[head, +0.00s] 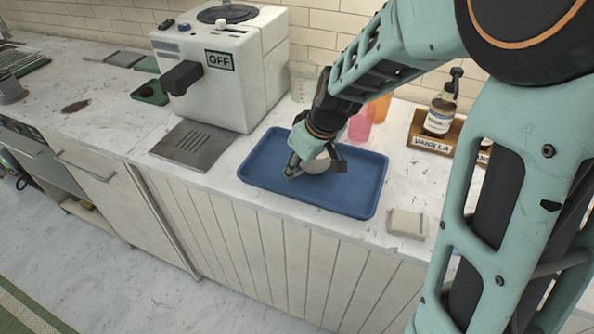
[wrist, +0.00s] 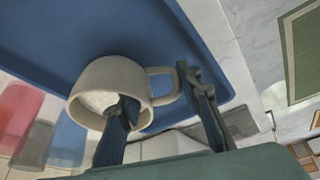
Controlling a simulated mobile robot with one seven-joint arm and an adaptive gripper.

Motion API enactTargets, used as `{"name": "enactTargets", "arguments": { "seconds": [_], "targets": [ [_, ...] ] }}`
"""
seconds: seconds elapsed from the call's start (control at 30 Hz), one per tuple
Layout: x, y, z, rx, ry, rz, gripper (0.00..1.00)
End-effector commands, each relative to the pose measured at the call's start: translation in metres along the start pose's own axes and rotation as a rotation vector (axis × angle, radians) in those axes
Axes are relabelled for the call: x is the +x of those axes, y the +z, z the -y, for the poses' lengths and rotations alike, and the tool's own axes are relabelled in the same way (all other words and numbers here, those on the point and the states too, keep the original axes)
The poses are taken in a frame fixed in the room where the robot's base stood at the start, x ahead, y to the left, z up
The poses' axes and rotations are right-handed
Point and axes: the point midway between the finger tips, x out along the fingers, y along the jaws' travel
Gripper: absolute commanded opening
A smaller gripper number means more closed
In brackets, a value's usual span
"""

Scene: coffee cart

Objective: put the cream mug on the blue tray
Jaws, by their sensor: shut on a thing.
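The cream mug (head: 318,164) is at the blue tray (head: 262,165), over its middle in the head view and partly hidden by my gripper (head: 315,169). In the wrist view the mug (wrist: 98,78) shows its open rim and its handle, against the blue surface of the tray (wrist: 110,28). One finger of my gripper (wrist: 160,90) reaches inside the mug and the other is outside, beyond the handle. My gripper is shut on the mug at its handle side. I cannot tell whether the mug's base touches the tray.
A white coffee machine (head: 215,85) marked OFF stands left of the tray. A pink cup (head: 362,124) and a clear cup (head: 302,80) stand behind it. A wooden rack (head: 431,144) labelled VANILLA holds a bottle (head: 440,115). A folded cloth (head: 408,223) lies right of the tray.

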Motion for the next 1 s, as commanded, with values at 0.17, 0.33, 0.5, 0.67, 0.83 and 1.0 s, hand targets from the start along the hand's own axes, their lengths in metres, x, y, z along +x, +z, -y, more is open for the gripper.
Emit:
{"name": "enactTargets", "arguments": {
  "seconds": [0.17, 0.33, 0.5, 0.67, 0.83, 1.0],
  "targets": [
    [0.0117, 0.0066, 0.0007, -0.001, 0.002, -0.002, 0.00],
    [0.0104, 0.0059, 0.0006, -0.001, 0.002, -0.003, 0.00],
    [0.0126, 0.0073, 0.0011, -0.001, 0.001, -0.001, 0.37],
    [0.0125, 0.0073, 0.0011, 0.000, 0.001, -0.001, 0.50],
    [0.0125, 0.0073, 0.0011, 0.000, 0.001, -0.001, 0.50],
    [0.0087, 0.0057, 0.0010, 0.000, 0.001, -0.001, 0.50]
  ]
}}
